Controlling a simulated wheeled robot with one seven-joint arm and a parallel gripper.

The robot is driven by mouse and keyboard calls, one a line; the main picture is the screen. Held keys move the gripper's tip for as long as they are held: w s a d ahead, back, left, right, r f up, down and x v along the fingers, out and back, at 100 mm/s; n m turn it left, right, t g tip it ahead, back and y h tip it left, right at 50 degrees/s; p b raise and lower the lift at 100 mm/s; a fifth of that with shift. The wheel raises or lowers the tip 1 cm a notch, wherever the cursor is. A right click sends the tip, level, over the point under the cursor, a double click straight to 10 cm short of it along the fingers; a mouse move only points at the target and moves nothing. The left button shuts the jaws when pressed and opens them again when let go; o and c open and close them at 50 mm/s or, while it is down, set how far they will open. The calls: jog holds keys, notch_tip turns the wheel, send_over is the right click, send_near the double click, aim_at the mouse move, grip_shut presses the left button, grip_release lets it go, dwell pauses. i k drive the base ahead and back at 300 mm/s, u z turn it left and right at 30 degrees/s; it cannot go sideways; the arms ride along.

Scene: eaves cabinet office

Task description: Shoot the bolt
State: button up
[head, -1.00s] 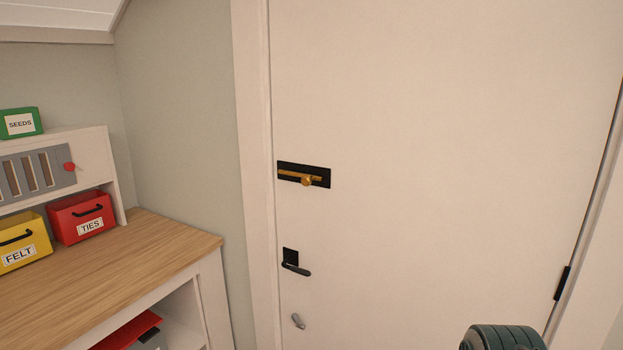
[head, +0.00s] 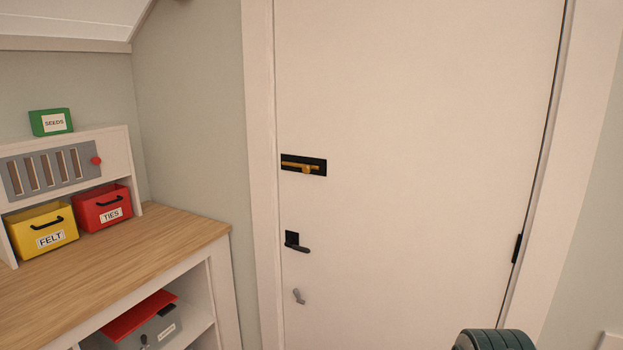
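A brass bolt (head: 299,166) with a round knob (head: 306,170) sits on a black plate (head: 319,167) near the left edge of the white door (head: 420,140). The door looks shut in its frame. A dark lever handle (head: 297,245) is below the bolt, and a small grey fitting (head: 299,296) is lower still. A dark green rounded part at the bottom edge looks like part of my arm. My gripper's fingers are not in view, and nothing of mine touches the bolt.
A wood-topped bench (head: 150,245) stands left of the door, with yellow (head: 45,231) and red (head: 102,207) bins and a green box (head: 50,122) above. A grey box with a red lid (head: 138,317) is on its shelf. A sloped ceiling hangs at upper left.

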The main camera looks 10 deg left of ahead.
aim_at(306, 169)
jog(key=u, duration=0.6)
jog(key=i, duration=1.45)
jog(key=z, duration=0.65)
